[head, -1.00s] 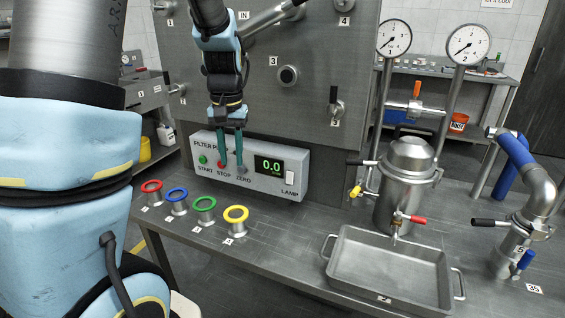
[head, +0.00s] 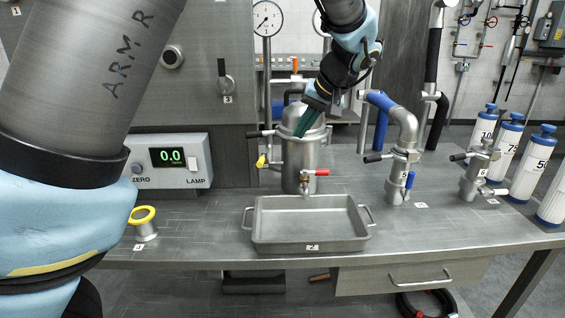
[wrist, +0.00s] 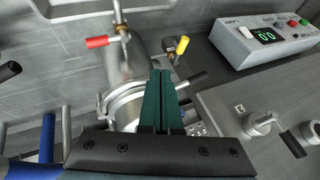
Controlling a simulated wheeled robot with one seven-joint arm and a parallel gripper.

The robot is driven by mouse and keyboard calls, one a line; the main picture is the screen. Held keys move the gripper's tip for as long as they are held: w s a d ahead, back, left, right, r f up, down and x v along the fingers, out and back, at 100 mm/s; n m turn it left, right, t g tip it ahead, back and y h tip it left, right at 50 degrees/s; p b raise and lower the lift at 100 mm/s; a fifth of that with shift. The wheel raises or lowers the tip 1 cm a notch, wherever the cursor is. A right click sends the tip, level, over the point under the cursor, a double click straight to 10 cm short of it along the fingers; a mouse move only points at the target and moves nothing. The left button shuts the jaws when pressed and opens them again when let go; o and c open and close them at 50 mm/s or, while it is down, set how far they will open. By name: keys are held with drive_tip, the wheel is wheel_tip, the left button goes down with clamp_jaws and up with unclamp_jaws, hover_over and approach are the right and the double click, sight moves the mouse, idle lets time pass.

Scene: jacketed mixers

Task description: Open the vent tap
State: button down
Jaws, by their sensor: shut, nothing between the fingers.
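A steel vessel (head: 299,164) stands on the bench behind a tray, and it also shows in the wrist view (wrist: 120,62). Its taps include a red-handled one (head: 322,172) low at the front, a yellow-handled one (head: 261,161) on the left side and a black lever (head: 255,134) higher on the left. In the wrist view the red handle (wrist: 97,42), yellow handle (wrist: 182,45) and black lever (wrist: 192,80) show too. No readable label tells which is the vent tap. My gripper (head: 303,128) is shut and empty, its green fingers in front of the vessel's top. The fingers (wrist: 158,76) partly hide the vessel.
A steel tray (head: 252,233) lies in front of the vessel. A control box (head: 197,178) stands left, with a yellow ring post (head: 146,232) before it.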

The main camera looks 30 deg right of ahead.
sight(262, 159)
drive_tip(key=w+a+f+p, duration=0.4)
drive_tip(key=w+f, duration=0.3)
drive_tip(key=f, duration=0.2)
drive_tip(key=shift+w+a, duration=0.25)
drive_tip(key=shift+a, duration=0.05)
